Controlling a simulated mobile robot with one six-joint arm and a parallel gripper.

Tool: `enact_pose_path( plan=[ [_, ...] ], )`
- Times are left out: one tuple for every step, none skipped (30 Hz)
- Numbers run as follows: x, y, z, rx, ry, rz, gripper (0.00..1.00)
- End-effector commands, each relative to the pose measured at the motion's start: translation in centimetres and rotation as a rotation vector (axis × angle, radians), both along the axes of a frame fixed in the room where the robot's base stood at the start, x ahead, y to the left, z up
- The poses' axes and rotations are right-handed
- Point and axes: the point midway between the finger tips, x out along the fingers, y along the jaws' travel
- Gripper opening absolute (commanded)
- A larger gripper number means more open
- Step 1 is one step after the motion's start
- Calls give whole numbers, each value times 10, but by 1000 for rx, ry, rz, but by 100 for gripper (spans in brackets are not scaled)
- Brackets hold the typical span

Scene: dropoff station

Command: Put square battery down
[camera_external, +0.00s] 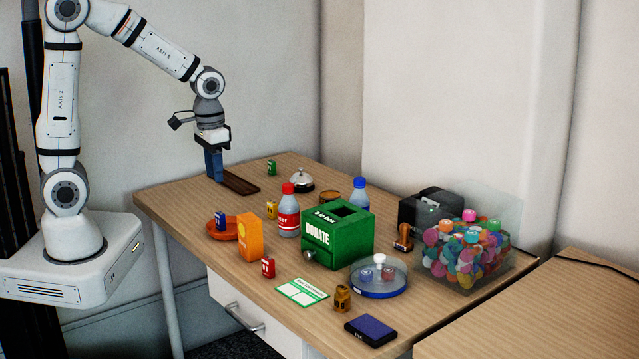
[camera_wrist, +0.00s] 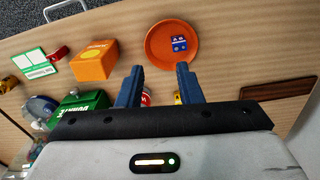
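A small blue block with pale markings, which looks like a square battery (camera_external: 221,221), sits on the orange plate (camera_external: 212,231) at the table's left front. The wrist view also shows the blue block (camera_wrist: 179,44) on the orange plate (camera_wrist: 152,52). Similar small blocks stand nearby: a red one (camera_external: 268,267), a yellow one (camera_external: 271,210) and a green one (camera_external: 271,168). I cannot tell which one the task names. My gripper (camera_external: 215,177) points down above the back left of the table. In the wrist view its blue fingers (camera_wrist: 157,72) are apart with nothing held between them.
A dark brown board (camera_external: 240,182) lies beside my gripper. An orange box (camera_external: 249,238), a red-capped bottle (camera_external: 287,215), a bell (camera_external: 301,180) and a green donation box (camera_external: 338,238) crowd the middle. A clear bin of colourful items (camera_external: 466,255) stands at the right. The left front corner is bare.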

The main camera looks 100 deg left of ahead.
Motion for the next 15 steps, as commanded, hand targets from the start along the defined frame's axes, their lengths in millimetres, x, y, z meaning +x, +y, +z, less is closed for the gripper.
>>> enact_pose_path(
  plan=[
    [0,-27,12,12,-21,-79,33],
    [-1,-43,18,18,-33,-127,33],
    [-4,-63,26,26,-48,-191,33],
    [-8,-79,31,31,-60,-242,33],
    [-12,-94,35,36,-73,-290,33],
    [-19,-111,41,42,-89,-352,33],
    [-24,-124,44,45,-99,-397,33],
    [-29,-135,47,48,-109,-440,33],
    [-37,-148,50,52,-122,-490,33],
    [-42,-156,52,54,-130,-524,33],
    [-47,-163,53,56,-137,-555,33],
    [-52,-171,54,58,-146,-590,33],
    [-56,-176,55,59,-152,-612,33],
    [-59,-179,55,59,-156,-629,33],
    [-62,-183,56,60,-161,-647,33]
  ],
)
